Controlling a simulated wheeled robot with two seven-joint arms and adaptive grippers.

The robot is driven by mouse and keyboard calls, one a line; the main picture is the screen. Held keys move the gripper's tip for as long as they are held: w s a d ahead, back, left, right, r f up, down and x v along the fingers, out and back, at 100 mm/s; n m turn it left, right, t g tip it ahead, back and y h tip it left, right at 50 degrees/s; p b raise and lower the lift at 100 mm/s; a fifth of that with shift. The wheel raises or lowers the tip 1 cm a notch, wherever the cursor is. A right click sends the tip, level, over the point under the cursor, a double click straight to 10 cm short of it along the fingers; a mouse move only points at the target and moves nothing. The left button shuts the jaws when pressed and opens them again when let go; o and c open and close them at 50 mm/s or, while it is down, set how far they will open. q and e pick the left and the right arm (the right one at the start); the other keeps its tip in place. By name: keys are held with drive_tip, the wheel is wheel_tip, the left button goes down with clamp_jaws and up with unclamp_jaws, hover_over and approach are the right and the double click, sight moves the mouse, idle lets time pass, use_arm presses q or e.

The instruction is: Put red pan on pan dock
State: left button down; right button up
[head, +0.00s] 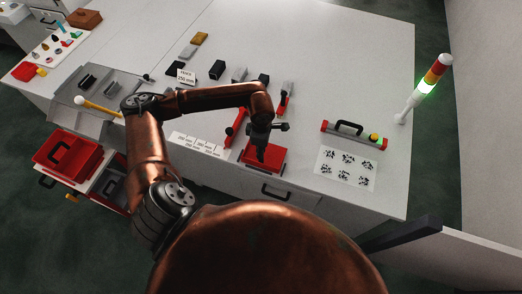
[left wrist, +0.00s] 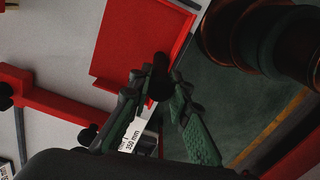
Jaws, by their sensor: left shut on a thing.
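A shallow red pan (head: 274,157) is at the front edge of the white table, below my left gripper (head: 264,146). In the left wrist view the red pan (left wrist: 135,45) shows as a flat red square with a raised rim. A dark handle stub is between the fingertips of my left gripper (left wrist: 160,88), which is shut on it. The gripper hides part of the pan in the head view. I cannot tell whether the pan rests on the table or is slightly above it. I cannot make out which thing is the pan dock. My right gripper is not in view.
A red bar-shaped tool (head: 235,128) lies just left of the pan. A printed white sheet (head: 346,168) and a red level-like tool (head: 354,135) lie to the right. Several small blocks stand further back. A signal lamp (head: 428,87) is at the right edge. Red bins (head: 48,150) are lower left.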

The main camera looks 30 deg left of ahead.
use_arm(q)
drive_tip(key=c, duration=1.8)
unclamp_jaws()
drive_tip(key=shift+f, duration=0.1)
drive_tip(key=shift+r+p, duration=0.25)
drive_tip(key=shift+p, duration=0.05)
wheel_tip(320, 180, up, 10)
drive_tip(key=b, duration=0.2)
drive_tip(key=shift+r+b, duration=0.2)
drive_tip(key=shift+b, duration=0.1)
drive_tip(key=shift+r, duration=0.75)
drive_tip(key=shift+a+f, duration=0.1)
